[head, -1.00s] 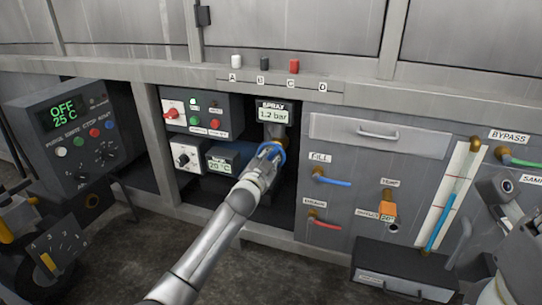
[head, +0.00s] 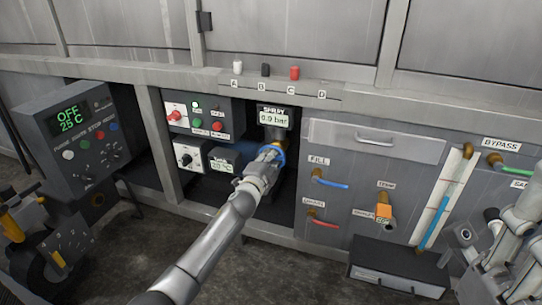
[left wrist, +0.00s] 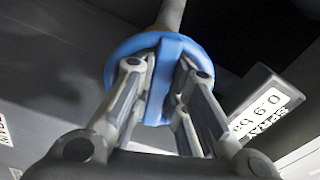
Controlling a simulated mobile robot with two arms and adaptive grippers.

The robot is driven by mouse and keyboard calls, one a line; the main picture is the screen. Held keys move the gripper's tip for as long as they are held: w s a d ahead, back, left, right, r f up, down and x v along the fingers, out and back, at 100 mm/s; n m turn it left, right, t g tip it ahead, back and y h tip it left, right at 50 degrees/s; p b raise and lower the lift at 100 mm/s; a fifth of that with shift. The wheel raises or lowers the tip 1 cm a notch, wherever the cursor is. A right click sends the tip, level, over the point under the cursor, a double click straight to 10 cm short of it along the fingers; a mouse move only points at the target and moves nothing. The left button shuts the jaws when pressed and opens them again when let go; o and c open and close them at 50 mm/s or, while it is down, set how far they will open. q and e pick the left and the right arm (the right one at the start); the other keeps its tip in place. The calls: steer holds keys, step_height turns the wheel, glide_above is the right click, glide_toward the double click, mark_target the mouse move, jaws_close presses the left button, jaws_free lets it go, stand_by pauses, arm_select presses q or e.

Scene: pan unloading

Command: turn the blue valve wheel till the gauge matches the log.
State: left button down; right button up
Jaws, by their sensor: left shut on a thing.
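The blue valve wheel (head: 270,150) sits below the SPRAY gauge in the open bay at the centre. The gauge (head: 273,117) reads 0.9 bar in the head view. It also shows, rotated, in the left wrist view (left wrist: 262,108). My left gripper (head: 265,158) is shut on the wheel. In the left wrist view its fingers (left wrist: 160,95) lie on both sides of the wheel's blue crossbar (left wrist: 172,70). My right gripper (head: 505,235) is partly in view at the right edge; its fingers are unclear. I cannot make out a log in either view.
Control boxes (head: 198,115) stand left of the wheel. A panel with a blue FILL lever (head: 330,184), a red lever (head: 325,224) and an orange valve (head: 384,206) is to the right. A ledge with white, dark and red knobs (head: 294,73) runs above. A black box (head: 398,280) sits low right.

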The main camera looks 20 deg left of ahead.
arm_select(q)
steer(key=shift+m, duration=0.6)
steer(key=c, duration=1.4)
jaws_free()
steer(key=shift+c, duration=0.2)
steer(key=shift+s, duration=0.15)
steer(key=s, duration=1.1)
steer(key=shift+s+a, duration=0.2)
steer(key=shift+s, duration=0.2)
